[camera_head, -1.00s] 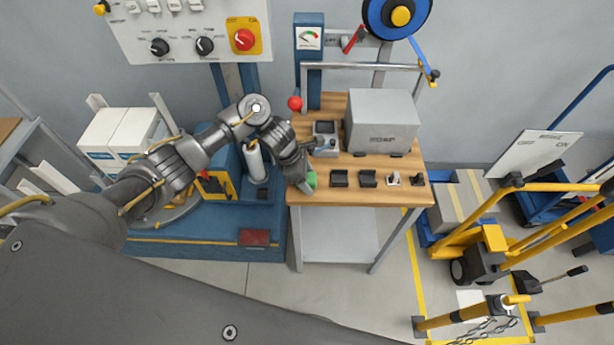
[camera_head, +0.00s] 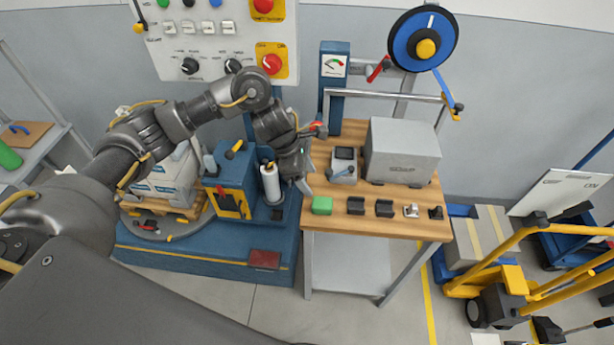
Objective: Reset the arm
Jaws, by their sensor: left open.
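My left arm comes in from the left and bends down over the left edge of the wooden workbench (camera_head: 385,222). My left gripper (camera_head: 306,184) points downward near the bench's left edge, open and with nothing visible between its fingers. A green block (camera_head: 322,205) lies on the bench's front left corner, just below and right of the fingertips, apart from them. My right gripper is not in view.
Several small dark holders (camera_head: 384,208) line the bench front. A handheld device (camera_head: 344,165) and a grey box (camera_head: 402,151) stand behind. Left are a stretch-wrap machine (camera_head: 232,190) and wrap roll (camera_head: 271,184).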

